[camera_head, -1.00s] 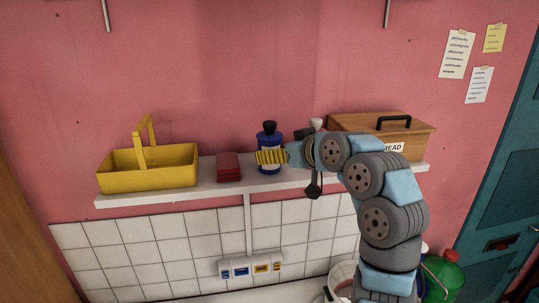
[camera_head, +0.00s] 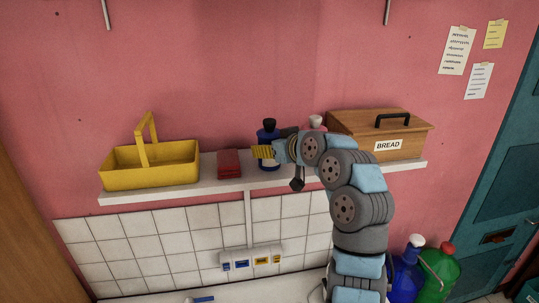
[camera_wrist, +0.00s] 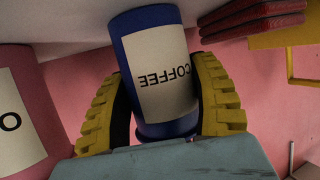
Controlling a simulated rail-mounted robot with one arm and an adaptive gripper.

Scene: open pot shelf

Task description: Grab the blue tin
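The blue tin (camera_head: 268,135) has a dark lid and stands upright on the white shelf, partly hidden by my gripper (camera_head: 264,152). In the wrist view the blue tin (camera_wrist: 157,80), with an upside-down COFFEE label, shows between the two yellow ribbed fingers of my gripper (camera_wrist: 165,75). The fingers are spread, one on each side of the tin. The right finger overlaps the tin's edge in the picture; I cannot tell whether it touches.
The bread box (camera_head: 370,124) is farther right.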

